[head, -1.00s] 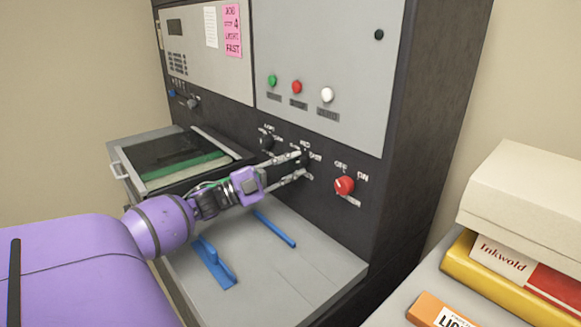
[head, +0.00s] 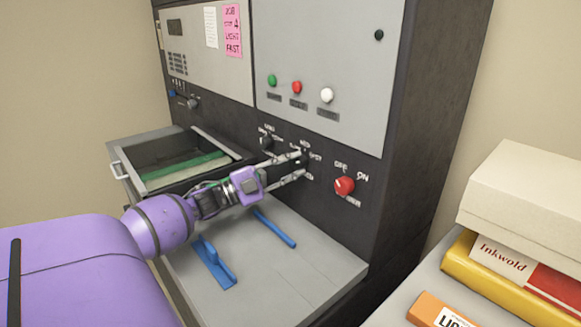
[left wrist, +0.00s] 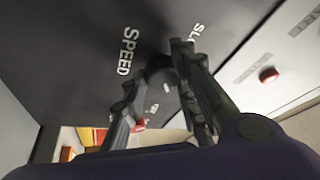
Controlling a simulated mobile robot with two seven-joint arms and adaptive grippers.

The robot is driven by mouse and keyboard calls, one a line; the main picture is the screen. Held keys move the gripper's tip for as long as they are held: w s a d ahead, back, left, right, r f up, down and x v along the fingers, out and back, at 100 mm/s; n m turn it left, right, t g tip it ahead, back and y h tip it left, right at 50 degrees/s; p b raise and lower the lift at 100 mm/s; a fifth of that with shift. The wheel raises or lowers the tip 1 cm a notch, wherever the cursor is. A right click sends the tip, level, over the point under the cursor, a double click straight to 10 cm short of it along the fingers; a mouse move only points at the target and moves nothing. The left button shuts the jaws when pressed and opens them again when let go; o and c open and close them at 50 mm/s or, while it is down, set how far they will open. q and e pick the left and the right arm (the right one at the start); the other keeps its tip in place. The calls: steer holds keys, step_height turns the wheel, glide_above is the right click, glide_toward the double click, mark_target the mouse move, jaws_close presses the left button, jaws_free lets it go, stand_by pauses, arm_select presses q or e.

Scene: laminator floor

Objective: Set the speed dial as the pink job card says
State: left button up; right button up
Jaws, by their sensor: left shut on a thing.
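The pink job card (head: 232,30) is on the upper panel; it seems to read JOB 4, LIGHT, FAST. My left gripper (head: 305,163) reaches the black lower panel from the left, its fingers around the small black speed dial (left wrist: 160,69). It is shut on the dial. In the left wrist view the dial lies between the fingertips, with SPEED printed to its left and a partly hidden label starting SL at upper right. In the head view the fingers mostly cover the dial, and its exact setting cannot be read. My right gripper is out of view.
Another black knob (head: 266,141) is left of my fingers, and a red switch knob (head: 344,185) is to the right. Green, red and white buttons sit above. Below are a grey shelf with blue guides (head: 212,264) and a tray (head: 150,182). Books and a box stand right.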

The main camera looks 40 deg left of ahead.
arm_select(q)
steer(key=shift+s+d+f, duration=0.1)
steer(key=shift+d+f, duration=0.2)
steer(key=shift+f, duration=0.05)
stand_by(0.6)
steer(key=o, duration=1)
steer(key=shift+r, duration=0.25)
steer(key=v, duration=1.2)
steer(key=shift+a+r, duration=0.1)
